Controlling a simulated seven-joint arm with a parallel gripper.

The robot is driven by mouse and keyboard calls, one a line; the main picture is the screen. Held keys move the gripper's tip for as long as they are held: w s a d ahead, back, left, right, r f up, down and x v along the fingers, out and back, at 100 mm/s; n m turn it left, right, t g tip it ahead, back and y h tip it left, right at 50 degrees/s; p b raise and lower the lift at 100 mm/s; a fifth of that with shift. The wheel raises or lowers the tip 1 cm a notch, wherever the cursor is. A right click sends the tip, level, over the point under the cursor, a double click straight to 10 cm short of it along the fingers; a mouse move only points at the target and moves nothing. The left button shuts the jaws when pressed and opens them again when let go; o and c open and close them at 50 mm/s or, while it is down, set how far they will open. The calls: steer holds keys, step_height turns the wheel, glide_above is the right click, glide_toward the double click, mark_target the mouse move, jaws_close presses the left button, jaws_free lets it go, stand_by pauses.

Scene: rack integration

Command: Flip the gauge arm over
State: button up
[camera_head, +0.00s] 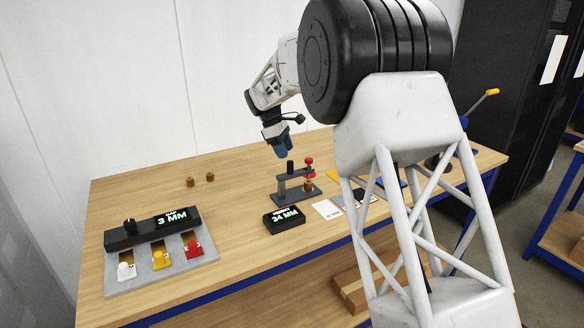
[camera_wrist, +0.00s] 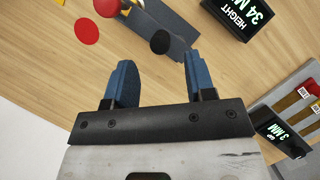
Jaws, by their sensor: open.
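The height gauge (camera_head: 284,190) stands on the wooden table as a dark grey frame with a horizontal gauge arm (camera_head: 297,174). A black knob (camera_head: 290,167) rises at the arm's left part, and red parts (camera_head: 309,161) sit at its right end above a brass cylinder (camera_head: 308,186). My gripper (camera_head: 283,148) is above the gauge, pointing down, apart from it. In the wrist view my gripper (camera_wrist: 159,62) is open, with blue fingers and nothing between them. The black knob (camera_wrist: 160,42) shows just beyond the fingertips, and a red ball (camera_wrist: 107,8) and red disc (camera_wrist: 87,31) lie up-left.
A height display (camera_head: 284,219) reading 34 MM is in front of the gauge. A gap display (camera_head: 175,216) reading 3 MM stands at left behind white, yellow and red sliders (camera_head: 162,256). Two brass cylinders (camera_head: 200,179) stand behind. White cards (camera_head: 328,209) lie right of the display.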

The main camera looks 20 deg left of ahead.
mark_target(290, 162)
steer(key=shift+x, duration=3.6)
steer(key=shift+c, duration=0.4)
jaws_close()
